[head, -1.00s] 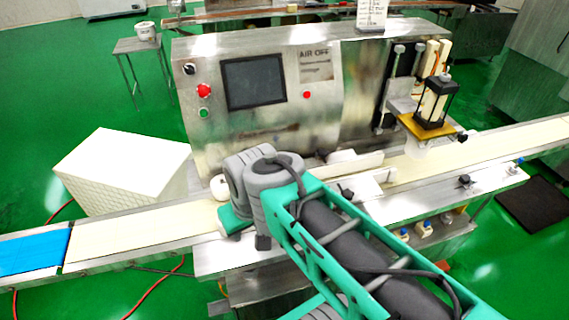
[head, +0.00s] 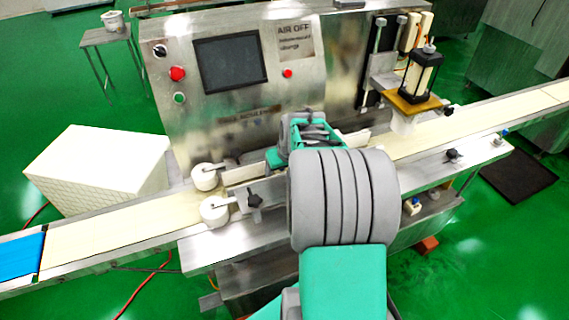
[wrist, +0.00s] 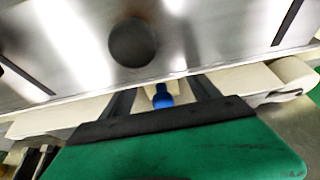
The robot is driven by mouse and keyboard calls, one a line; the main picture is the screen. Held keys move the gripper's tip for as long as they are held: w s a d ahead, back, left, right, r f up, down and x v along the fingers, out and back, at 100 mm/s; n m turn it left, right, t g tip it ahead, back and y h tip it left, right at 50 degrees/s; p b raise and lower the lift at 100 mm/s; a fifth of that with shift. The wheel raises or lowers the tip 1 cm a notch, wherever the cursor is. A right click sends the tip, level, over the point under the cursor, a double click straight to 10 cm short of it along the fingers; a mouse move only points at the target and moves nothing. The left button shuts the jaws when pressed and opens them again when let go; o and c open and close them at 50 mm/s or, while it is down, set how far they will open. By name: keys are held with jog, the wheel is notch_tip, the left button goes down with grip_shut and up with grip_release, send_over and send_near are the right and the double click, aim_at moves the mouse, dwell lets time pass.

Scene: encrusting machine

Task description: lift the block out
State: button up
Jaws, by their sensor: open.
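In the wrist view, my gripper (wrist: 163,88) is open, its two dark fingers spread apart below the machine's metal wall. A small blue piece (wrist: 162,99) shows between the fingers, with a small cream piece (wrist: 150,90) touching or just behind it. I cannot tell for sure whether either is the block, and I see no finger touching them. In the head view, my green wrist (head: 303,132) is over the guide rails of the conveyor, in front of the machine. My grey arm joint hides the fingertips and the belt there.
The encrusting machine (head: 245,115) stands close behind my wrist. Two white rollers (head: 205,177) and cream guide rails (head: 245,172) flank the belt (head: 130,226). A press unit (head: 422,75) on a yellow plate hangs to the right. A white crate (head: 95,165) stands at left.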

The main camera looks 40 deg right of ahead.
jog(key=shift+x, duration=0.85)
jog(key=shift+c, duration=0.2)
jog(key=c, duration=1.5)
jog(key=shift+r+p, duration=2.85)
jog(key=shift+r, duration=1.7)
grip_shut()
